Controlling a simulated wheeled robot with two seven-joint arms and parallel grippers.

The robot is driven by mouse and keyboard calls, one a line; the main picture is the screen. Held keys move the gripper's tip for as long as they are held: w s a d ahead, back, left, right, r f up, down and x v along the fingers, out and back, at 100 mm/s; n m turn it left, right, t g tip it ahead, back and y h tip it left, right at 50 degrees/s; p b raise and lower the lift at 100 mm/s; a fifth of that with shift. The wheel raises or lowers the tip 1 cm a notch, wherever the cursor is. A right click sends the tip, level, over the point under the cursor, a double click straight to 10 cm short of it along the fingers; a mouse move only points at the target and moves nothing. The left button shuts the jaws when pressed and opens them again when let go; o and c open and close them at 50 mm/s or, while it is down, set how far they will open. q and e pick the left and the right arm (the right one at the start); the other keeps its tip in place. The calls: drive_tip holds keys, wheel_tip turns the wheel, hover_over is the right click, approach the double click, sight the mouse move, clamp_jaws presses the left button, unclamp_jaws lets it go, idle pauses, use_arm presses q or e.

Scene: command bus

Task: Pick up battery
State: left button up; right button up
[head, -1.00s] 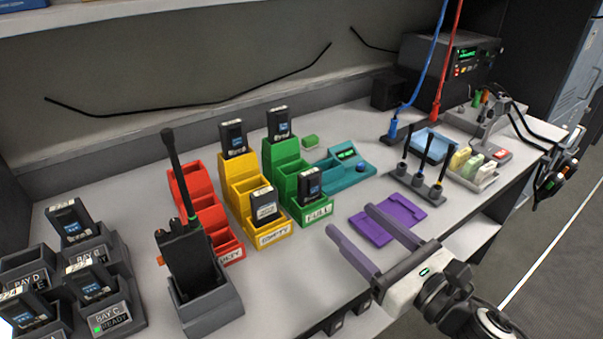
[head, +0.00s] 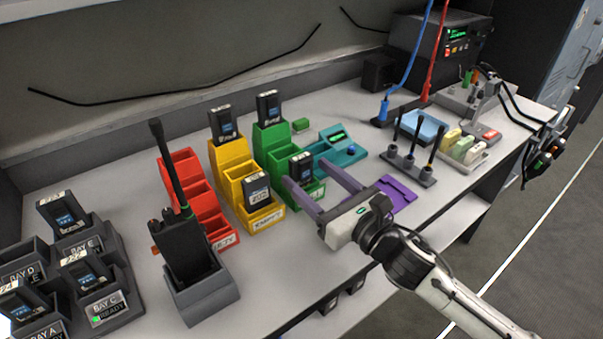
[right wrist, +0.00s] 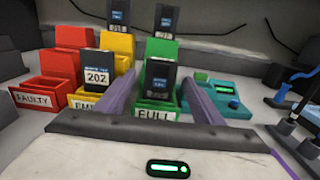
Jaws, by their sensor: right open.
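My right gripper (head: 305,172) is open and empty, its two purple fingers pointing at the front of the green FULL rack (head: 268,140). A black battery with a blue label (head: 300,166) stands upright in that rack's front slot. In the right wrist view this battery (right wrist: 160,78) appears between the two fingertips; I cannot tell whether they flank it or stop short. Another black battery (head: 268,106) stands in the rear green slot. The yellow EMPTY rack (head: 233,170) holds a battery at the back (head: 222,124) and a white-labelled one marked 202 in front (right wrist: 97,68).
The red FAULTY rack (head: 184,180) is left of the yellow one. A radio (head: 184,250) in a grey holder and a charger with several batteries (head: 118,302) stand at the left. A teal tester (head: 338,147) and purple mat (head: 398,190) lie to the right.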

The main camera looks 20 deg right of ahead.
drive_tip(key=c, duration=1.2)
use_arm(q)
drive_tip(key=shift+a, duration=0.1)
drive_tip(key=shift+s+a+r+p, duration=0.35)
drive_tip(key=shift+r+p, duration=0.25)
drive_tip(key=shift+p, duration=0.75)
use_arm(e)
wheel_tip(320, 180, up, 10)
